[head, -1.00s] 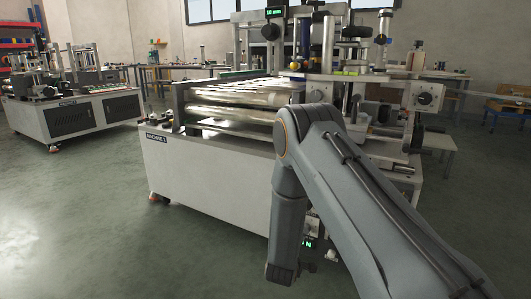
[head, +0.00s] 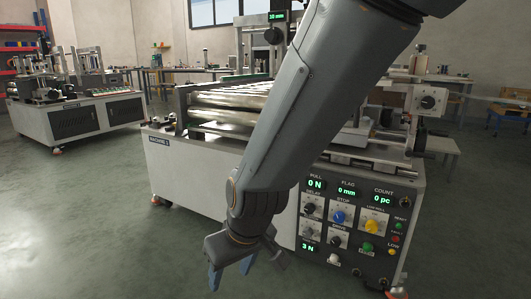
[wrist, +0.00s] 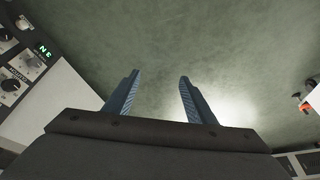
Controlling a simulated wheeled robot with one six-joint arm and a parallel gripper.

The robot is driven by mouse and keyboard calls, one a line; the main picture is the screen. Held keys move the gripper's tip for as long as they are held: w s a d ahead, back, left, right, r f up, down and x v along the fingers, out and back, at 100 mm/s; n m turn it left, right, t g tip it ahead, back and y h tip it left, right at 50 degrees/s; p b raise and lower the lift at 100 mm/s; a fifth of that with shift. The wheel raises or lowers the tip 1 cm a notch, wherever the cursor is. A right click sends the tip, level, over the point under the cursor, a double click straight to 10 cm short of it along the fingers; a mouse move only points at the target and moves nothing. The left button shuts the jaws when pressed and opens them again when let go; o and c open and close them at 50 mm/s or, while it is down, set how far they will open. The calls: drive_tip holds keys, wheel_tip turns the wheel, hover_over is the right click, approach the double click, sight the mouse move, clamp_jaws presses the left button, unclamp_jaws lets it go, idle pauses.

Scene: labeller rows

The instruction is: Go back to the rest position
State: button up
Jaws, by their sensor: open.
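My gripper (head: 232,276) hangs low at the end of my arm, in front of the near machine's white side. Its two blue fingers are apart with nothing between them. In the wrist view my gripper (wrist: 155,97) is open over bare green floor. The near machine (head: 215,170) has silver rollers on top and a control panel (head: 350,222) on its front right, with knobs and green displays reading 0 N, 0 mm and 0 pc. My arm hides part of the rollers and the machine's middle.
A second machine (head: 78,120) on a white cabinet stands at the back left. Work tables (head: 180,78) line the back wall. The green floor (head: 85,220) at the left is clear. The near machine's side is close to my gripper.

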drive_tip(key=s+d+r+m+g+h, duration=0.1)
drive_tip(key=s+d+r, duration=0.15)
drive_tip(key=s, duration=0.45)
drive_tip(key=s+d+r+g+h, duration=0.15)
drive_tip(key=s+d, duration=0.25)
drive_tip(key=s, duration=0.4)
drive_tip(key=d+r+m+p, duration=0.3)
drive_tip(key=d+r+p, duration=0.7)
drive_tip(key=r+p, duration=0.3)
drive_tip(key=d+r+m+p, duration=0.3)
drive_tip(key=d+r+p, duration=0.7)
drive_tip(key=p, duration=0.8)
wheel_tip(320, 180, up, 3)
drive_tip(key=shift+w+r, duration=0.15)
